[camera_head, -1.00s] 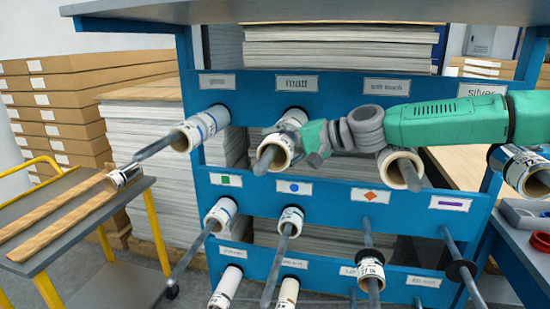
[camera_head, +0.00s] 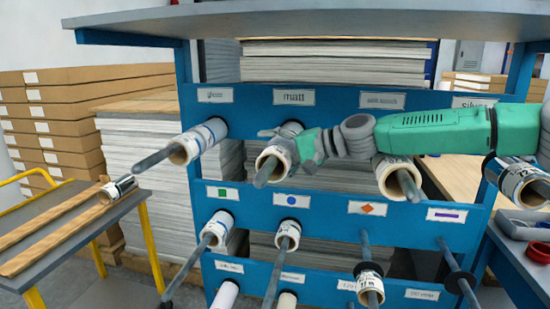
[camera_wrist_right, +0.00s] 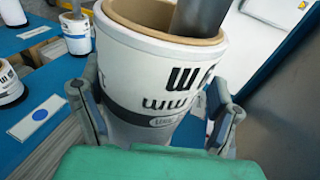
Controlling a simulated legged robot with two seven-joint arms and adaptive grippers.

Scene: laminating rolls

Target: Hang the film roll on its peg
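A white film roll (camera_head: 270,158) with a brown core sits around the peg (camera_head: 264,172) below the "matt" label (camera_head: 294,97). The peg's tip sticks out of the core. My right gripper (camera_head: 306,150) reaches in from the right at the roll's side. In the right wrist view the roll (camera_wrist_right: 150,75) stands between the two fingers of my right gripper (camera_wrist_right: 155,108), its dark print facing the camera. The fingertips appear to touch it on both sides. The peg (camera_wrist_right: 198,18) passes through the core. The roll's rear end is hidden. My left gripper is out of view.
A similar roll (camera_head: 195,141) hangs on the peg to the left and another (camera_head: 393,176) to the right. Several more pegs and rolls stick out below. A cart (camera_head: 75,232) with a roll (camera_head: 118,189) on its wooden rails stands at the left.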

